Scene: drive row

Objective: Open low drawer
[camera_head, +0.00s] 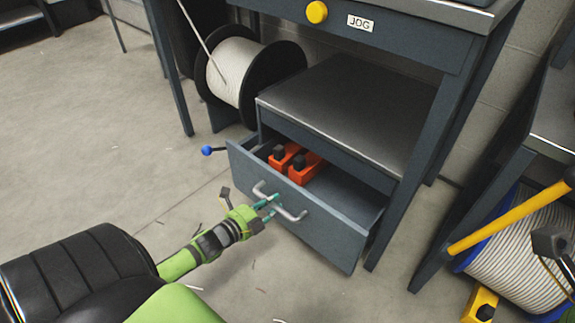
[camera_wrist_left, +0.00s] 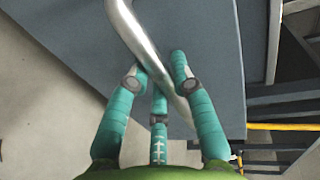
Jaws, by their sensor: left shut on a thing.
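The low drawer (camera_head: 310,222) is a grey-blue box under a metal-topped cabinet, and it stands pulled out in the head view. Its silver bar handle (camera_head: 291,214) is on the front panel. My left gripper (camera_head: 270,204), with teal fingers, is shut on the handle. In the left wrist view the fingers (camera_wrist_left: 160,95) close around the bar of the handle (camera_wrist_left: 135,35), in front of the drawer face (camera_wrist_left: 200,30). Orange and black items (camera_head: 297,165) lie inside the drawer. My right gripper is not in view.
A table leg (camera_head: 410,180) stands right of the drawer. A yellow bar (camera_head: 510,215) and another spool (camera_head: 525,255) are at right. Floor at left is mostly clear.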

